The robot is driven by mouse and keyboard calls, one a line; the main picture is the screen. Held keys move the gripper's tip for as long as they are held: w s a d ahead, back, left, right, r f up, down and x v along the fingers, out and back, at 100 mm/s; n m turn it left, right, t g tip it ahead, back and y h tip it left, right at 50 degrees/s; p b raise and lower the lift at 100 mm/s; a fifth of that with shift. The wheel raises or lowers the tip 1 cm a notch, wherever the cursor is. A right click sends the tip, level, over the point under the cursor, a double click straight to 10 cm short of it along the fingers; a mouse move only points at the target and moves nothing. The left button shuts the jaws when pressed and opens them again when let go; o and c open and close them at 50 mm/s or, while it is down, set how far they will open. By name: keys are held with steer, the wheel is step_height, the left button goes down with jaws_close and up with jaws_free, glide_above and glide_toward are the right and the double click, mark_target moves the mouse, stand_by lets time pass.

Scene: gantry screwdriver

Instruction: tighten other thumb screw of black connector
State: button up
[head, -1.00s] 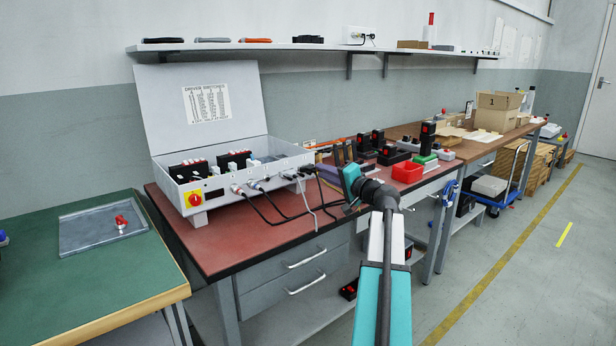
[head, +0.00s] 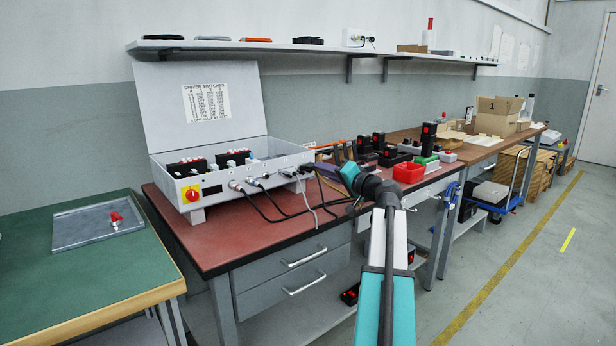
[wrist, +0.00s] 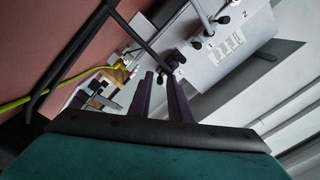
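The grey control box (head: 235,194) stands on the red-brown bench with its lid up and several cables plugged into its front. In the wrist view its pale panel (wrist: 235,50) slants across the upper right. A black connector (wrist: 174,62) with small dark knobs is on the panel's near edge, just beyond my fingertips. In the head view a black connector (head: 306,168) is at the front's right end. My gripper (wrist: 160,78) has two dark fingers apart, with a gap between them; I cannot tell whether either touches a thumb screw.
Black cables (head: 266,212) hang from the box front over the bench. A yellow-green cable (wrist: 60,90) and a yellow connector (wrist: 118,74) lie left of my fingers.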

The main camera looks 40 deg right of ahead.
steer(key=shift+f+n+b, duration=0.2)
steer(key=shift+n+b, duration=2.6)
steer(key=shift+b, duration=1.4)
steer(key=shift+r+n+b, duration=0.2)
steer(key=shift+n+b, duration=0.4)
steer(key=shift+f+n+b, duration=0.2)
steer(key=shift+n+b, duration=0.4)
steer(key=shift+b, duration=0.6)
steer(key=n, duration=0.2)
steer(key=shift+r+n, duration=0.2)
steer(key=shift+n, duration=3.2)
steer(key=shift+c, duration=0.5)
